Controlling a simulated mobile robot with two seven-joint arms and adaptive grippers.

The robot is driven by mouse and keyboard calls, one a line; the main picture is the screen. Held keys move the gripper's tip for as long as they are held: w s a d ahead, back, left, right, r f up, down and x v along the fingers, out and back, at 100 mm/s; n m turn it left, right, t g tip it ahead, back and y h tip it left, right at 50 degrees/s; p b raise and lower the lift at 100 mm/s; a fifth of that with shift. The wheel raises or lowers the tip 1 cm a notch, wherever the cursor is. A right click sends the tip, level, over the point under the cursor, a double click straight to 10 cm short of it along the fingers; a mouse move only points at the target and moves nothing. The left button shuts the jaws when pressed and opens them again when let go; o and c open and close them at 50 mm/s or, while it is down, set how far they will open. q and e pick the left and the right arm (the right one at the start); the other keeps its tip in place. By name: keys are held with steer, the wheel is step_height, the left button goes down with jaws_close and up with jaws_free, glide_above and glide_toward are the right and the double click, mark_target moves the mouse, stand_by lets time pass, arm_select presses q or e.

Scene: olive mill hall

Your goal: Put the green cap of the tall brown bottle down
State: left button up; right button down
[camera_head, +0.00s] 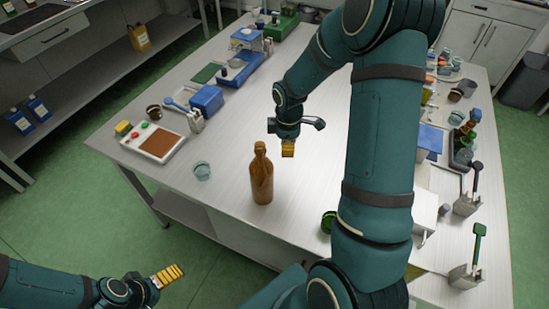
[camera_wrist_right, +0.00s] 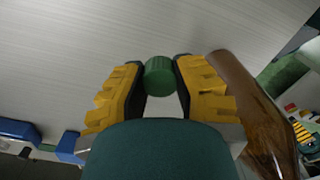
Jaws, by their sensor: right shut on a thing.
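The tall brown bottle (camera_head: 262,182) stands upright on the light table in the head view. Its neck shows brown to the top, with no green on it. It also shows close by at the right of the wrist view (camera_wrist_right: 250,105). My right gripper (camera_head: 288,150) is just right of the bottle's neck in the head view. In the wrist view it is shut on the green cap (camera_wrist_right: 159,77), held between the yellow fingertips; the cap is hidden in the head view. My left gripper (camera_head: 170,274) is beyond the table's front left edge, and its finger gap is unclear.
A clear cup (camera_head: 202,170) and a tray with a brown pad (camera_head: 164,144) are left of the bottle. A green round item (camera_head: 328,222) lies by my right arm. Holders and bottles crowd the right side. Bare table surrounds the bottle.

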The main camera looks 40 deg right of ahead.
mark_target(285, 170)
steer(key=shift+f+n+b, duration=0.15)
steer(key=shift+n+b, duration=0.45)
steer(key=shift+b, duration=1.5)
steer(key=shift+f, duration=0.25)
step_height(285, 170, down, 9)
steer(key=b, duration=0.3)
steer(key=shift+w, duration=0.1)
steer(key=shift+f, duration=0.15)
steer(key=c, duration=0.9)
jaws_free()
steer(key=shift+o, duration=0.2)
step_height(285, 170, up, 12)
steer(key=p, duration=0.3)
